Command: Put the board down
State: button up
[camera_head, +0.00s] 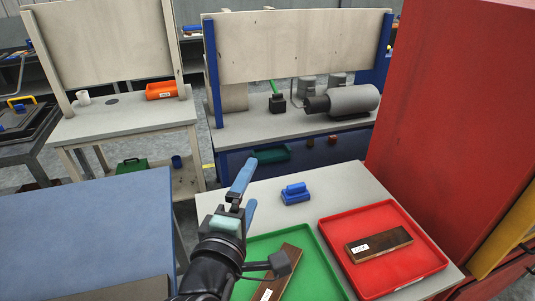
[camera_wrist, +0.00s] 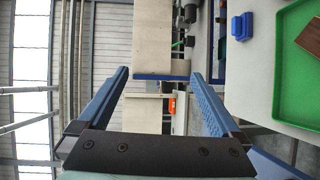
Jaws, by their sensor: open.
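My gripper (camera_head: 246,190) is open, its two blue fingers apart with nothing between them. In the wrist view my gripper (camera_wrist: 158,78) also shows empty. One brown board (camera_head: 289,262) with a white label lies in the green tray (camera_head: 325,278), below and to the right of my fingers, partly hidden by my arm. A corner of this board (camera_wrist: 312,35) and the green tray (camera_wrist: 285,85) show at the right of the wrist view. Another brown board (camera_head: 385,246) with a white label lies flat in the red tray (camera_head: 412,277).
A blue block-like item with a handle (camera_head: 295,194) stands on the pale table (camera_head: 345,184) behind the trays. A large red machine (camera_head: 450,120) rises at the right. A blue surface (camera_head: 85,235) is at the left. Workbenches (camera_head: 290,130) stand behind.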

notch_tip(320, 180, up, 19)
jog(key=s+d+m+t+y, duration=0.15)
jog(key=m+t, duration=0.25)
jog(key=m, duration=0.4)
jog(key=s+d+r+m+t+y, duration=0.1)
jog(key=s+r+m+t, duration=0.2)
jog(key=s+r, duration=0.3)
jog(key=s+d+r+m+t+y, duration=0.1)
jog(key=s+r+m+t, duration=0.2)
jog(key=r, duration=0.9)
jog(key=s+m, duration=0.1)
jog(key=s, duration=0.2)
jog(key=shift+s+r+t, duration=0.25)
jog(key=shift+s+t, duration=0.15)
